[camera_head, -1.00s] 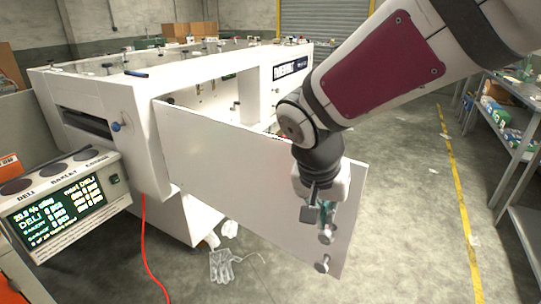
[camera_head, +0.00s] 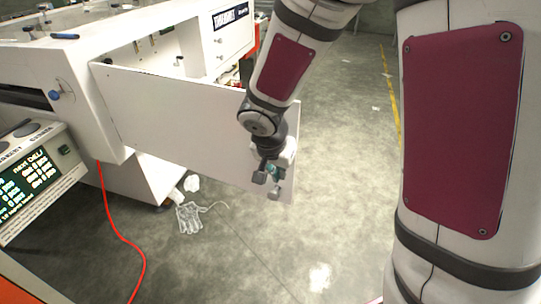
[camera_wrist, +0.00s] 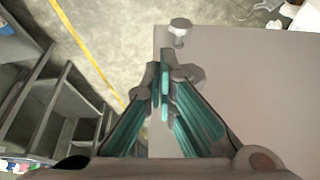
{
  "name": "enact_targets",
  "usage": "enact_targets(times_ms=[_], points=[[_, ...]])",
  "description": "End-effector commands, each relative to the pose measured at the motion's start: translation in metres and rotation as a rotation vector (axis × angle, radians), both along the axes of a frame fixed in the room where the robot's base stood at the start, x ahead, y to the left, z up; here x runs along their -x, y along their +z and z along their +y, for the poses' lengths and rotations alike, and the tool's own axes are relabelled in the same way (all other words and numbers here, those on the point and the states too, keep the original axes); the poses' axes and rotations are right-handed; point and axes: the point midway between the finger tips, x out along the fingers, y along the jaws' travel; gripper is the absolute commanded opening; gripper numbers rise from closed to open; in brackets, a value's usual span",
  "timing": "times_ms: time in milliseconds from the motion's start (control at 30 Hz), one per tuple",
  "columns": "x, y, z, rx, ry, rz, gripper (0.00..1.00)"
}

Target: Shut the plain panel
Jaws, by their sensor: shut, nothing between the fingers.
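The plain white panel (camera_head: 185,125) is a flat door that stands swung open from the white machine (camera_head: 125,45). It is hinged on its left side in the head view. My gripper (camera_head: 268,177) is at the panel's free right end, in front of its face. In the wrist view the panel (camera_wrist: 255,100) fills the right side, and a round grey knob (camera_wrist: 180,27) stands near its edge. My gripper (camera_wrist: 162,90) is shut with nothing between its fingers, close to the panel's edge; I cannot tell whether it touches. The knob is not clear in the head view.
A pale glove (camera_head: 189,218) lies on the floor below the panel. A red cable (camera_head: 112,225) runs down at the left beside a display box (camera_head: 35,180). Shelving (camera_wrist: 45,100) stands at the left in the wrist view. The floor right of the panel is open.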

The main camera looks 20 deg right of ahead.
Motion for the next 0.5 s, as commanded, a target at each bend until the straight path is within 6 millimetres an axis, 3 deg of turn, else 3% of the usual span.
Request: enact_targets(times_ms=[33,233,500], points=[[-0.002,-0.011,-0.002,0.000,0.001,0.005,0.00],[-0.022,-0.004,-0.023,0.000,-0.003,0.000,0.00],[-0.030,-0.004,-0.029,0.000,0.000,0.000,0.00]])
